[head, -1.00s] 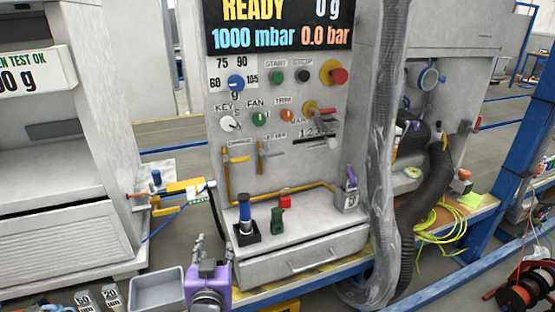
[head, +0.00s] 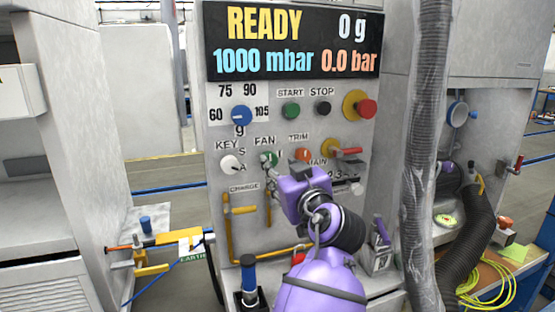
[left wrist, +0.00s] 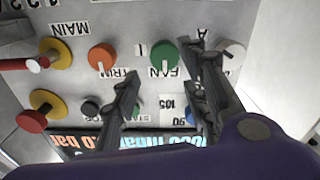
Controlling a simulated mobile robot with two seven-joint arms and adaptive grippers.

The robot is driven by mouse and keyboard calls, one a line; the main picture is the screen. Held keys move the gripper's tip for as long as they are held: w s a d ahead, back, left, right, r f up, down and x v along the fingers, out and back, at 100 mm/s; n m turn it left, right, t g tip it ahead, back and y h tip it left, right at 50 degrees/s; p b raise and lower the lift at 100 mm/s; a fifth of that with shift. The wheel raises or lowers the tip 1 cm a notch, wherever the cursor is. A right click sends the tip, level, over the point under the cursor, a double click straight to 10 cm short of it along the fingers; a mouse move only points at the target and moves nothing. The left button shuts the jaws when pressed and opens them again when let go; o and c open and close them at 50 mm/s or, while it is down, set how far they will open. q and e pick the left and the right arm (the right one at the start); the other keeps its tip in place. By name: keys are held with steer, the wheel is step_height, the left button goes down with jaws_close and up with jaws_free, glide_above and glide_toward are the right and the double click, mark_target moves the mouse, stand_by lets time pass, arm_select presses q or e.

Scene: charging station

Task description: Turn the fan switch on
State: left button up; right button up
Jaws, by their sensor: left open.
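The fan switch (head: 268,158) is a green knob under the FAN label on the grey panel, between the white KEY knob (head: 231,164) and the orange TRIM knob (head: 302,155). It also shows in the left wrist view (left wrist: 165,54), which sees the panel upside down. My left gripper (head: 279,173) is open and empty in front of the panel, just below and right of the fan switch in the head view. My right gripper is out of view.
The START button (head: 290,110) and blue dial (head: 238,116) are above. A red-handled MAIN valve (head: 340,151) is to the right. Yellow pipes (head: 228,225) run below left. A hose (head: 432,150) hangs at the right. The display (head: 290,40) reads READY.

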mark_target(273, 160)
arm_select(q)
steer(key=x, duration=0.6)
steer(key=shift+f, duration=0.15)
steer(key=shift+w+a, duration=0.15)
steer(key=shift+w, duration=0.3)
steer(key=c, duration=1)
steer(key=shift+p, duration=0.3)
